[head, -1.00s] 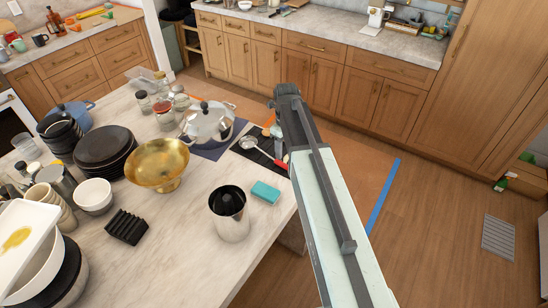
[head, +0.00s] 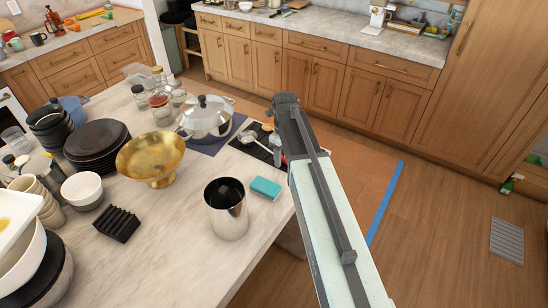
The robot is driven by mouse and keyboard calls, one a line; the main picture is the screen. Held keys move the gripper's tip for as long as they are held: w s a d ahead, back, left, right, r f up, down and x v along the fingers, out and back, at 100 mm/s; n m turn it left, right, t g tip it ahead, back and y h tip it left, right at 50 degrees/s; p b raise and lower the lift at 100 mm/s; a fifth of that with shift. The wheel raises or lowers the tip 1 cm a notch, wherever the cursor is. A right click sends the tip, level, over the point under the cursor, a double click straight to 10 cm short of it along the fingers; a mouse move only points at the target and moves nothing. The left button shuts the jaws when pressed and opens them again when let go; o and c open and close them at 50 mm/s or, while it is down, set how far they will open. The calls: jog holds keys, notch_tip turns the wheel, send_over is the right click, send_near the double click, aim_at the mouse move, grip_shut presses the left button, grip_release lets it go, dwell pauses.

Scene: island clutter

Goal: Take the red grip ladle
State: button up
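The ladle (head: 247,137) lies on a dark mat near the island's right edge, in the head view. Its pale round bowl shows, and its red handle runs down to the right, largely covered by my arm. My gripper (head: 284,100) is at the far end of my arm, in the picture just above and right of the ladle. I see it from behind and above, so its fingers and any contact with the ladle are hidden.
A lidded steel pot (head: 207,119) stands left of the ladle. A teal sponge (head: 265,188), steel canister (head: 226,209) and gold bowl (head: 150,160) are nearer. Dishes crowd the island's left. Open floor (head: 440,225) lies right; wooden cabinets (head: 330,85) stand behind.

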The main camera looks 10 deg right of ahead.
grip_shut()
jog(key=shift+r+p, duration=0.5)
jog(key=shift+r, duration=0.05)
notch_tip(320, 180, up, 3)
jog(key=p, duration=0.3)
jog(key=s, duration=1)
jog(key=s+a+r+p, duration=0.1)
jog(key=s, duration=0.5)
